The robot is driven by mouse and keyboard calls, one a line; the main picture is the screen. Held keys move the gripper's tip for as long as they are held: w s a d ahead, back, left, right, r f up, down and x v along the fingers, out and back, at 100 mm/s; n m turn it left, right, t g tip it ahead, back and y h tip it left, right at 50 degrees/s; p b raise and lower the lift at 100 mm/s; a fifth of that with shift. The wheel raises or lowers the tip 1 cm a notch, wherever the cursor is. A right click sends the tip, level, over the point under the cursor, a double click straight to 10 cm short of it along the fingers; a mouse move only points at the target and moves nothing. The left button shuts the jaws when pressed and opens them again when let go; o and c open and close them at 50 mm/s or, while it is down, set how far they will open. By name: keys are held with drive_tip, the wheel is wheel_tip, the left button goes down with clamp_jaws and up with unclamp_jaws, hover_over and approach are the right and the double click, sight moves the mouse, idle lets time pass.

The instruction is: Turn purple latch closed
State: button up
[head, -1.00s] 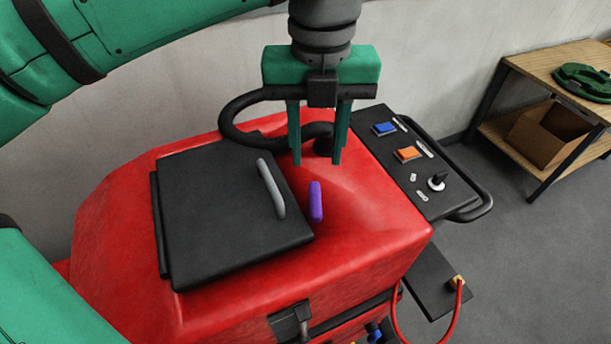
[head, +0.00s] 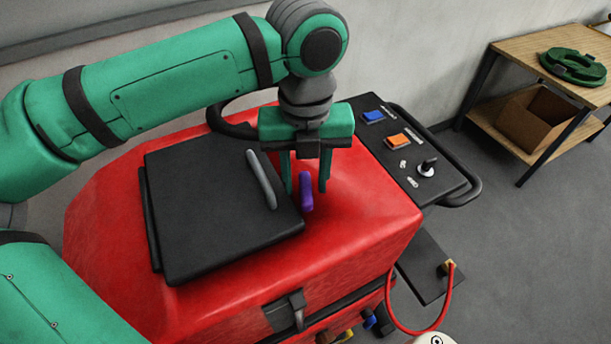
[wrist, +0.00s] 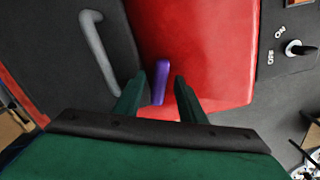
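The purple latch (head: 306,192) is a short bar on the red machine top, beside the right edge of the black lid (head: 215,215). It lies roughly along that edge and shows a small gap to the lid in the head view. My gripper (head: 306,190) points down over it, its two green fingers apart. In the wrist view the purple latch (wrist: 160,82) shows between the fingertips of my gripper (wrist: 155,90), with room on both sides. Whether the fingers touch it cannot be seen. The lid has a grey handle (head: 262,180).
The red machine (head: 370,215) fills the middle. A black control panel (head: 440,180) with blue and orange buttons and a knob is right of my gripper. A wooden table (head: 520,60) stands at the far right.

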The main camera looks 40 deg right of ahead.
clamp_jaws()
drive_tip(key=shift+m, duration=0.3)
drive_tip(key=m, duration=0.6)
drive_tip(key=shift+w+a, duration=0.2)
drive_tip(key=shift+w, duration=0.1)
drive_tip(key=m, duration=0.6)
drive_tip(key=shift+w+m, duration=0.35)
drive_tip(key=shift+m, duration=0.05)
unclamp_jaws()
